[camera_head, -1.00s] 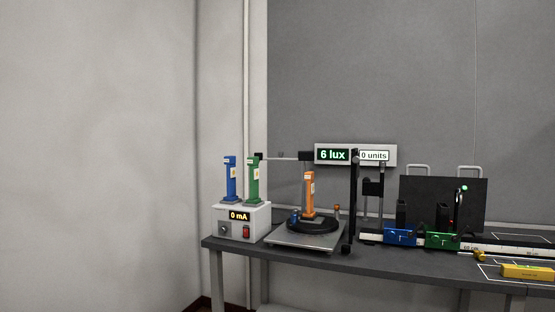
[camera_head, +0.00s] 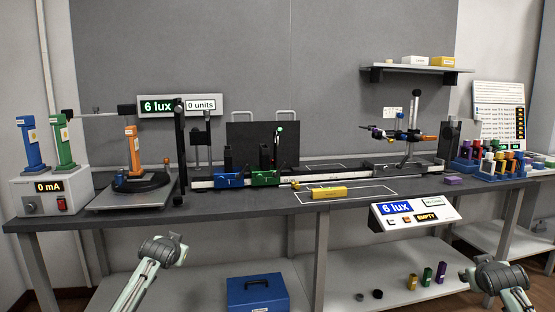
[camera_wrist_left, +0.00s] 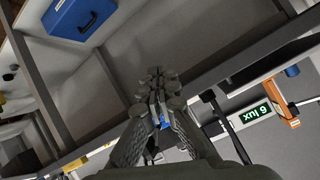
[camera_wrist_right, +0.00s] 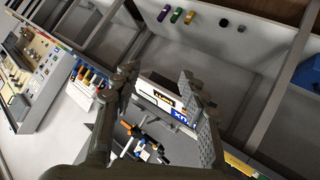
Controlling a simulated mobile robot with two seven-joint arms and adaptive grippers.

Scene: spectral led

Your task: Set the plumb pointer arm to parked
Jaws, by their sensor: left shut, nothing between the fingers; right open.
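I cannot tell for sure which part is the plumb pointer arm. One candidate is the thin bar (camera_head: 97,114) with black ends above the turntable at the left of the bench. Another is the stand (camera_head: 405,135) at the right, with coloured clamps and side rods; it also shows in the right wrist view (camera_wrist_right: 142,140). My left gripper (camera_wrist_left: 157,78) is shut and empty, below and in front of the bench edge. My right gripper (camera_wrist_right: 158,78) is open and empty, in front of the bench. Neither gripper touches anything.
A long rail (camera_head: 335,175) carries blue (camera_head: 229,181) and green (camera_head: 264,178) carriages. A tilted panel (camera_head: 415,212) reading 6 lux and EMPTY juts from the front edge. A yellow block (camera_head: 329,192) lies on the bench. A blue toolbox (camera_head: 258,292) sits on the lower shelf.

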